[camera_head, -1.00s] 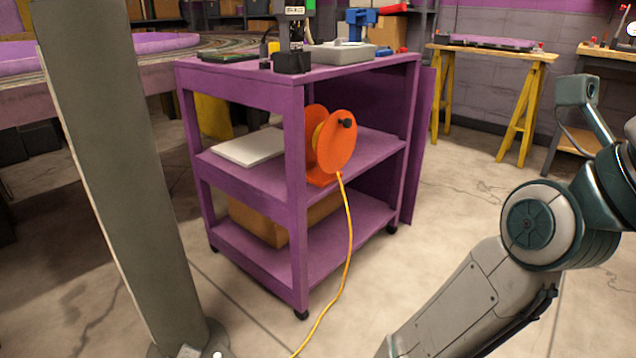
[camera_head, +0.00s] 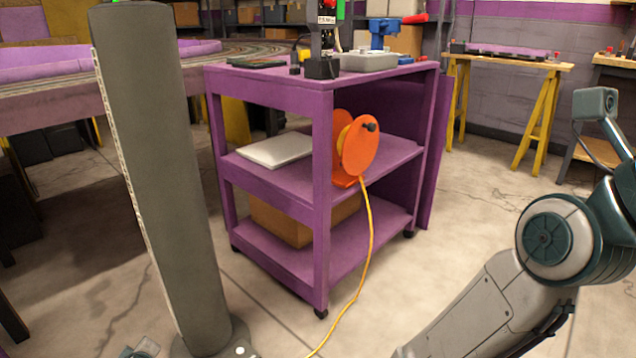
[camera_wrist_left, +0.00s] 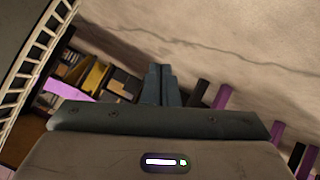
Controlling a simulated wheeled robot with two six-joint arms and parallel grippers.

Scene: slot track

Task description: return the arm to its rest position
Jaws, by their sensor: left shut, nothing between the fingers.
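My left gripper (camera_wrist_left: 160,85) shows in the left wrist view. Its two fingers are together with nothing between them, and they point over bare concrete floor. The head view does not show this gripper; only a small part that may be of my left arm shows at its bottom edge. My right arm (camera_head: 556,240) is bent at the right side of the head view, its round joint clear of the cart. The right gripper is out of frame.
A purple cart (camera_head: 322,205) stands in the middle, carrying an orange cable reel (camera_head: 357,146). Its yellow cable (camera_head: 366,245) runs down to the floor. A track table (camera_head: 50,95) is at the left, a yellow-legged trestle (camera_head: 540,120) at back right. Floor (camera_head: 470,230) right of the cart is clear.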

